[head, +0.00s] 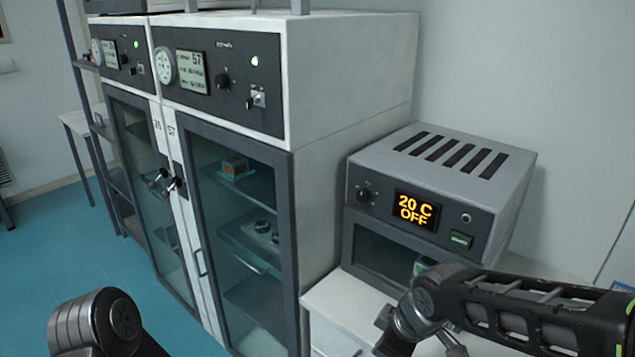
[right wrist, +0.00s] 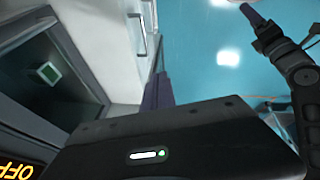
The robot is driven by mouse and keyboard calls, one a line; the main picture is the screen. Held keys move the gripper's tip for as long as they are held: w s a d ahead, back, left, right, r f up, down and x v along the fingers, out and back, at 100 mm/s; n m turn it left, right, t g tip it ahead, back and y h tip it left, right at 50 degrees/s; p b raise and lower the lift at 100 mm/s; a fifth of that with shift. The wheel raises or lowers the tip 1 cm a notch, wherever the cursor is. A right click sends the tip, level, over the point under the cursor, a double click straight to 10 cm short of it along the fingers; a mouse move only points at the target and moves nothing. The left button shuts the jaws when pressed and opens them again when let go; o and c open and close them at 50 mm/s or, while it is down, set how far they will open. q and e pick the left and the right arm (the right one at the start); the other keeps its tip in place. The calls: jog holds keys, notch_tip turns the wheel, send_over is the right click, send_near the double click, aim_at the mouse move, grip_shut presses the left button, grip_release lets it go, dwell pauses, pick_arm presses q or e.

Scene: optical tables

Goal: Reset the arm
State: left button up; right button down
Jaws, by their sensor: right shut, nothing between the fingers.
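My right arm (head: 530,305) reaches in from the right in the head view, in front of a small grey oven (head: 455,170). In the right wrist view the dark body of my right gripper (right wrist: 185,140) fills the bottom, with a white light bar and a green light. It is shut, and nothing shows held in it. Its fingertips cannot be made out. A rounded joint of my left arm (head: 95,325) shows at the lower left of the head view. My left gripper is out of view.
The oven display (head: 416,209) reads 20 C OFF. A small green-marked item (right wrist: 48,72) sits behind the oven window. Two tall glass-door cabinets (head: 345,150) stand left of the oven, their doors shut. Blue floor (head: 110,265) lies open at the left.

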jog(key=a+f+m+y, duration=0.1)
jog(key=a+f+m, duration=0.25)
jog(key=f, duration=0.45)
jog(key=a+f+m+y, duration=0.1)
jog(key=a+f+m, duration=0.1)
jog(key=f+m, duration=0.45)
jog(key=s+d+f+m+g, duration=0.1)
jog(key=s+f+m+g, duration=0.2)
jog(key=s+f, duration=1.5)
jog(key=shift+s+f+m, duration=0.3)
jog(key=shift+f, duration=0.55)
jog(key=shift+d, duration=0.1)
